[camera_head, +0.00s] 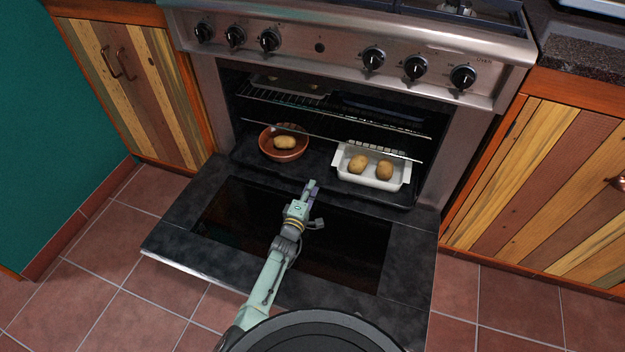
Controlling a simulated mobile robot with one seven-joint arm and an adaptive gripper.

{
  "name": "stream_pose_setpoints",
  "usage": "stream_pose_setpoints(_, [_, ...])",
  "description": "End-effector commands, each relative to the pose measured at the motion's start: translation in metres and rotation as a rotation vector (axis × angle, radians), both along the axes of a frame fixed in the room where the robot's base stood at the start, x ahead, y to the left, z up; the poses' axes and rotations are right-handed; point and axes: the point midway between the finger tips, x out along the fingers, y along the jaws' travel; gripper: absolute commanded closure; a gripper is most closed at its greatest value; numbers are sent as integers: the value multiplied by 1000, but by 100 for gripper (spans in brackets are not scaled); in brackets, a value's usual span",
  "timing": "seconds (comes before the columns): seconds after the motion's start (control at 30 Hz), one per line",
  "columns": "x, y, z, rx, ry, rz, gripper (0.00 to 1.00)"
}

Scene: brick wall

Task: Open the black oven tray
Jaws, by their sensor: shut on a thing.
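The black oven tray (318,162) sits low in the oven, with its front edge at the oven mouth. A brown bowl (283,152) with a potato (285,142) stands on its left part. A white baking dish (372,180) with two potatoes (370,166) stands on its right part. My gripper (311,185) reaches over the lowered oven door to the middle of the tray's front edge. It is shut on that edge; the fingertips are small and partly hidden in this view.
The oven door (200,250) lies folded down below my arm. A wire rack (290,100) is above the tray. Wooden cabinets (550,180) flank the oven on both sides. Tiled floor (120,270) is free at left and right.

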Motion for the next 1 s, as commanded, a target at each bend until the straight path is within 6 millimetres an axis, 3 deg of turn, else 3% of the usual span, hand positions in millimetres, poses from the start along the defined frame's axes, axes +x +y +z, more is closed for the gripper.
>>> stream_pose_setpoints(0.27, [0, 1, 0, -1, -3, 1, 100])
stream_pose_setpoints(0.3, [0, 1, 0, -1, -2, 1, 89])
stream_pose_setpoints(0.57, [0, 0, 0, -1, -2, 1, 72])
stream_pose_setpoints(1.0, [-4, 3, 1, -1, -3, 3, 72])
